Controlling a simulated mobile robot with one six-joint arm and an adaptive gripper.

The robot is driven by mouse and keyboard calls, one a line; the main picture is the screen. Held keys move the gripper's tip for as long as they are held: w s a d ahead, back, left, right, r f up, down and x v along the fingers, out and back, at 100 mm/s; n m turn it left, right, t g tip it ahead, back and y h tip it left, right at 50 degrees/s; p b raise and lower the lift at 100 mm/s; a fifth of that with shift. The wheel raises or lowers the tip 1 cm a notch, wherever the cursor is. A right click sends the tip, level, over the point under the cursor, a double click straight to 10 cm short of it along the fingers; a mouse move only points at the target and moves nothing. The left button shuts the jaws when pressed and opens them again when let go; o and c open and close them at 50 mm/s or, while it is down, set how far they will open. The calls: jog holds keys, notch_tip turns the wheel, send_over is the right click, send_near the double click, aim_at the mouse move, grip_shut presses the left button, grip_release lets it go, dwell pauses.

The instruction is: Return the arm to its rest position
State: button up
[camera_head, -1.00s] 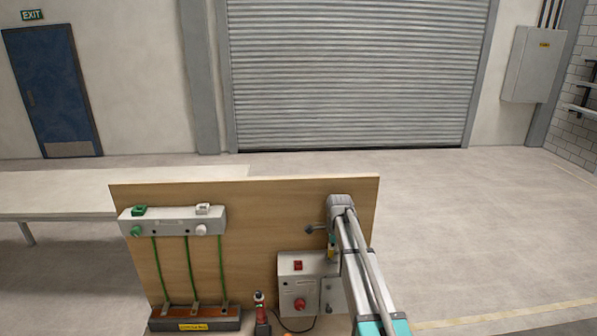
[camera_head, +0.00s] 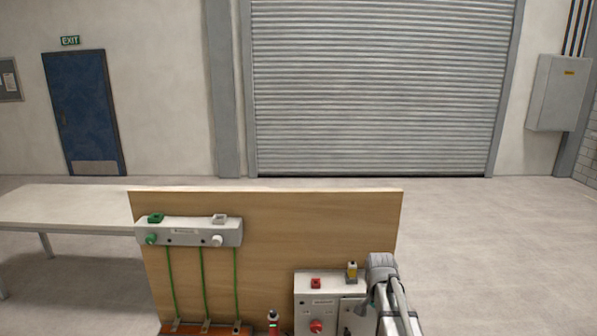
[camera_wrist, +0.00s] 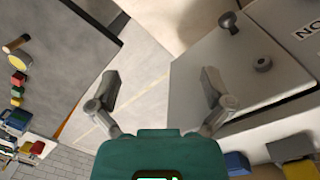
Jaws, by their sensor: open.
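My arm shows at the lower right of the head view, its grey wrist (camera_head: 382,268) beside the right part of a grey control box (camera_head: 316,284). The gripper's fingers are not clear there. In the wrist view my gripper (camera_wrist: 161,84) is open, its two grey fingers wide apart with nothing between them. Beyond the right finger is a light grey panel (camera_wrist: 220,75) with a dark knob (camera_wrist: 229,21) and a round grey knob (camera_wrist: 262,64). I see no contact with it.
A wooden board (camera_head: 270,220) stands behind the box, with a white bar (camera_head: 188,232) and green cords at its left. A red knob (camera_head: 316,326) is on the box and a yellow-topped part (camera_head: 352,271) above it. A pale table (camera_head: 65,205) stands left. Floor right of the board is clear.

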jog(key=s+a+f+n+b, duration=0.2)
jog(key=s+f+n+b, duration=0.2)
jog(key=s+f+b, duration=0.1)
jog(key=s+a+f+n+t+b, duration=0.1)
jog(key=s+a+f+n+b, duration=0.2)
jog(key=s, duration=0.6)
notch_tip(320, 180, down, 4)
jog(key=shift+a+r+n+b, duration=0.1)
jog(key=shift+a+n+b, duration=0.15)
jog(key=shift+n+b, duration=0.75)
jog(key=shift+m, duration=0.3)
dwell(1.0)
